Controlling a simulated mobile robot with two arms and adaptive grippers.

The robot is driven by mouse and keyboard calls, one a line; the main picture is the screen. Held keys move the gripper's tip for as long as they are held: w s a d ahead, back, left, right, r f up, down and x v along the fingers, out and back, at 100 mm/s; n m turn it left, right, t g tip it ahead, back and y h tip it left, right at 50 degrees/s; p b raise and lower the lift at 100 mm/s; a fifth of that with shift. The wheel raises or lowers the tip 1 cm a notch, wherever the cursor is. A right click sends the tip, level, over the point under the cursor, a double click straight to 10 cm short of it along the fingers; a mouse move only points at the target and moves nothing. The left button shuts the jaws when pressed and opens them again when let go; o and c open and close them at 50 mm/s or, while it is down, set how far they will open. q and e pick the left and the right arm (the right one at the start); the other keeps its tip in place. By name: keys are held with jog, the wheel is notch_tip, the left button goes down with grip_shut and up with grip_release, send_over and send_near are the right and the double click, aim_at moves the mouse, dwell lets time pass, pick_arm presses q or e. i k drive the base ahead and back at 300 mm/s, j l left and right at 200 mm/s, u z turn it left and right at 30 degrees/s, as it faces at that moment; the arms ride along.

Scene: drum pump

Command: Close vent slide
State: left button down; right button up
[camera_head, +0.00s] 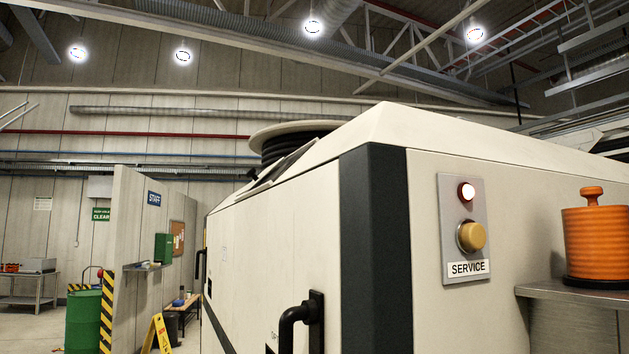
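No part that I can identify as the vent slide shows in this view. A large cream machine (273,230) with a dark corner strip fills the middle and right. Neither of my grippers is in view, so I cannot tell how they stand relative to anything here.
A black handle (300,318) juts from the machine's left face. A service panel (463,228) has a lit lamp and a yellow button. An orange ribbed pot (596,238) stands on a metal shelf (565,293). A green drum (83,322) and yellow floor sign (158,334) stand left.

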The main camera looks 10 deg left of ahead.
aim_at(252, 172)
jog(key=j+z, duration=0.5)
jog(key=j, duration=0.15)
jog(key=j+z, duration=0.45)
jog(key=j, duration=0.25)
jog(key=k+j+z, duration=0.2)
jog(key=j+z, duration=0.3)
jog(key=j, duration=0.1)
